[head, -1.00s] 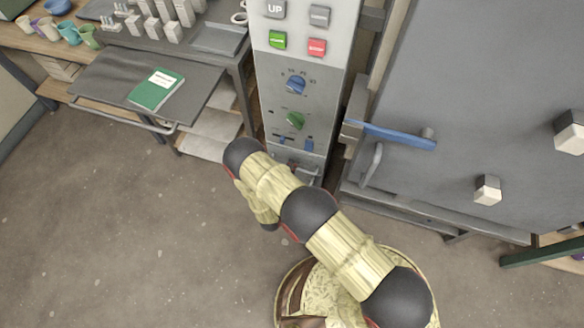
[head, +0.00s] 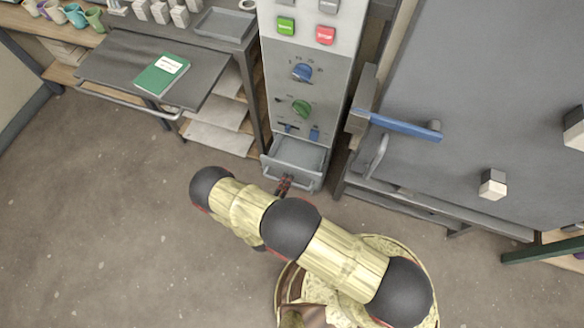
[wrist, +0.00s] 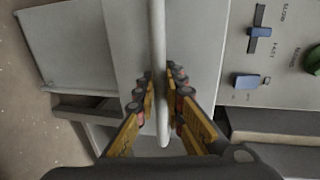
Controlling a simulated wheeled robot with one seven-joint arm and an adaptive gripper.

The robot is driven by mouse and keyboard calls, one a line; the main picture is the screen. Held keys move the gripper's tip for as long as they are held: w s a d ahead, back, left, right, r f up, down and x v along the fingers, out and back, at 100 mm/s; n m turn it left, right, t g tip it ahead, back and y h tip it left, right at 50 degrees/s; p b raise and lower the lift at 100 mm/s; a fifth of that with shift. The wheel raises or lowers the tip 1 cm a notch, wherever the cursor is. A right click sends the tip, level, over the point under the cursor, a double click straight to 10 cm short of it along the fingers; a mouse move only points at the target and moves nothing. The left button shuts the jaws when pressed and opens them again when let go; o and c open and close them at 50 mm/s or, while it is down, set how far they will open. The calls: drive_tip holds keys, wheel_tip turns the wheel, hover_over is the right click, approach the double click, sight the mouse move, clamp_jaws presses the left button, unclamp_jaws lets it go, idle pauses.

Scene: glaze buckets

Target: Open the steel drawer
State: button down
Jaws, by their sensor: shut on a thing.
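The steel drawer (head: 300,153) is at the foot of the grey control column in the head view. It stands pulled out, and its inside shows and looks empty. My gripper (head: 286,181) is at the drawer's front, low down, partly hidden by my arm. In the wrist view the drawer's pale handle bar (wrist: 158,50) runs between the two rows of finger pads of my gripper (wrist: 158,95). The gripper is shut on this bar.
The control column (head: 306,90) carries buttons, a blue knob and a green knob. To its left, a grey pulled-out shelf (head: 115,65) holds a green book (head: 162,74). To its right is a large grey door (head: 480,90) with a blue handle (head: 400,124). The floor at left is clear.

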drive_tip(key=f+v, duration=0.1)
drive_tip(key=v, duration=0.7)
drive_tip(key=shift+s+f, duration=0.4)
drive_tip(key=shift+s, duration=0.05)
drive_tip(key=shift+a, duration=0.15)
drive_tip(key=c, duration=1.9)
unclamp_jaws()
drive_tip(key=shift+r, duration=0.1)
